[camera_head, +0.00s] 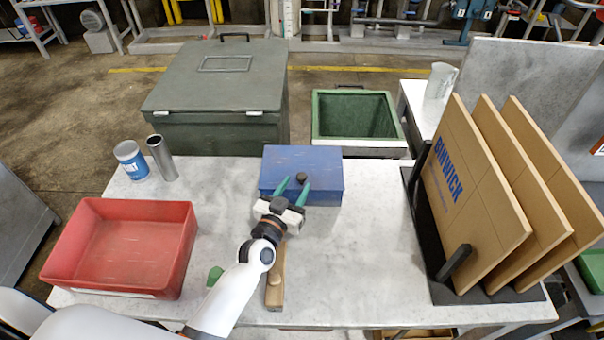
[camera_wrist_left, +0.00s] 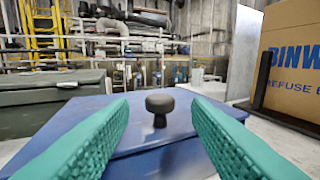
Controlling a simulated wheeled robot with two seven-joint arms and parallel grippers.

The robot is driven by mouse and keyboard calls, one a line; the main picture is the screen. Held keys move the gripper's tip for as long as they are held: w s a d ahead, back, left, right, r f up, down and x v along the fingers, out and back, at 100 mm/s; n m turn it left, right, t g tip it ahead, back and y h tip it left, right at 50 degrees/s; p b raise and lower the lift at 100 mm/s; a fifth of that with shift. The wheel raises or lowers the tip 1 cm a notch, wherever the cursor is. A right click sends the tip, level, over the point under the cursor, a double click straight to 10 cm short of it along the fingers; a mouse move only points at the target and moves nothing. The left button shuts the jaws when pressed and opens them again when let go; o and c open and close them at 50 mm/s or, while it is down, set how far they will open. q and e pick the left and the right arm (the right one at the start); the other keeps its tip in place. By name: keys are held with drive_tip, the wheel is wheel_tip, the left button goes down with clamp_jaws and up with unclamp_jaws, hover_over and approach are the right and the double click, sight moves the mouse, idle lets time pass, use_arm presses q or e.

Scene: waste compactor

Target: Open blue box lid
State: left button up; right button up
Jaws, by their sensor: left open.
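The blue box (camera_head: 327,165) sits at the back middle of the table, and its lid is closed. A dark round knob (camera_head: 301,177) stands on the lid near its front. In the left wrist view the knob (camera_wrist_left: 160,106) is between and slightly beyond the two green fingers. My left gripper (camera_head: 292,188) is open, with its fingertips on either side of the knob and apart from it in the wrist view. The blue lid (camera_wrist_left: 62,118) fills the lower part of that view, partly hidden by the fingers. My right gripper is not in view.
A red bin (camera_head: 66,231) stands at the left, with a blue-white can (camera_head: 131,160) and a metal cylinder (camera_head: 161,158) behind it. A wooden-handled object (camera_head: 275,285) lies under my left arm. Cardboard sheets (camera_head: 470,190) stand in a rack at right. Table front right of centre is clear.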

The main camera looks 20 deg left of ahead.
sight(300, 180)
use_arm(q)
drive_tip(key=w, duration=0.4)
drive_tip(key=shift+d, duration=0.25)
drive_tip(key=shift+w, duration=0.35)
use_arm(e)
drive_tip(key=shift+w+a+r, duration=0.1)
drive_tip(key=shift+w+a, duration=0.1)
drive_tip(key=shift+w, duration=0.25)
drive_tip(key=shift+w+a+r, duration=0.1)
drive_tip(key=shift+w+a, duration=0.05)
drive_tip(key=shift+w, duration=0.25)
use_arm(q)
drive_tip(key=c, duration=0.9)
clamp_jaws()
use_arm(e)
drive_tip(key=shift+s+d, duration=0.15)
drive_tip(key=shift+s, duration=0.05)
